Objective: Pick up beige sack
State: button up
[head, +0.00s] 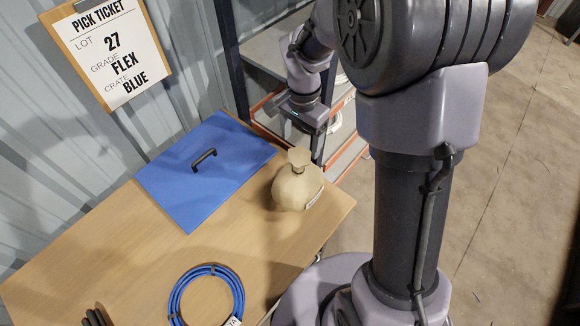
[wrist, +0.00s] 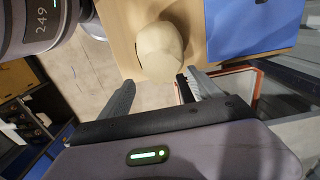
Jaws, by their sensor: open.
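The beige sack (head: 296,187) stands upright near the right edge of the wooden table (head: 110,245), with a tied neck on top and a pale label on its side. In the wrist view the sack (wrist: 160,51) is at the top centre, just past my fingertips. My gripper (wrist: 153,83) is open and empty, its two dark fingers spread apart on the near side of the sack and not visibly closed around it. In the head view my gripper (head: 318,150) is behind the sack, beyond the table's far right edge; its fingers are partly hidden.
A blue lid (head: 205,165) with a black handle lies left of the sack. A blue cable coil (head: 207,291) lies at the table's front. A pick ticket (head: 108,48) hangs on the wall. A rack with orange-edged shelves (head: 350,155) stands behind my gripper.

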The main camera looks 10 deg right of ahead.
aim_at(298, 177)
notch_tip(298, 177, down, 13)
jog(key=b, duration=0.3)
jog(key=shift+a+r+b, duration=0.1)
jog(key=shift+r+b, duration=0.1)
jog(key=shift+b, duration=0.1)
jog(key=shift+r, duration=0.1)
grip_shut()
